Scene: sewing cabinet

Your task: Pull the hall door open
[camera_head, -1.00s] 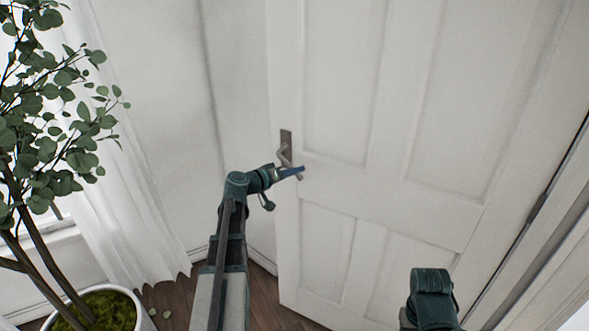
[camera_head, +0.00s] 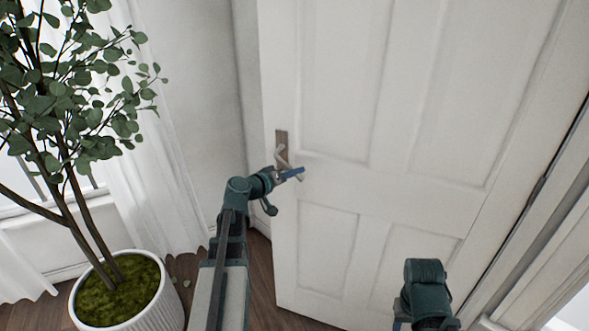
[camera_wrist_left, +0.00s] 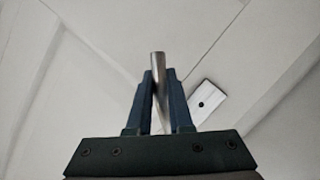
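The white panelled hall door (camera_head: 405,190) fills the middle and right of the head view. Its free left edge stands out in front of the wall, with floor showing beside its foot. The metal lever handle (camera_head: 283,150) sits on a plate near that edge. My left gripper (camera_head: 297,173) is at the lever. In the left wrist view the lever (camera_wrist_left: 158,66) runs between the two blue fingers (camera_wrist_left: 160,98), which are closed on it. The handle plate (camera_wrist_left: 208,102) shows to their right. My right arm shows at the lower right; its gripper is out of view.
A leafy plant in a white ribbed pot (camera_head: 150,312) stands on the wooden floor (camera_head: 262,290) at the left. A white curtain (camera_head: 150,190) hangs behind it. The door frame (camera_head: 530,270) runs down the right side.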

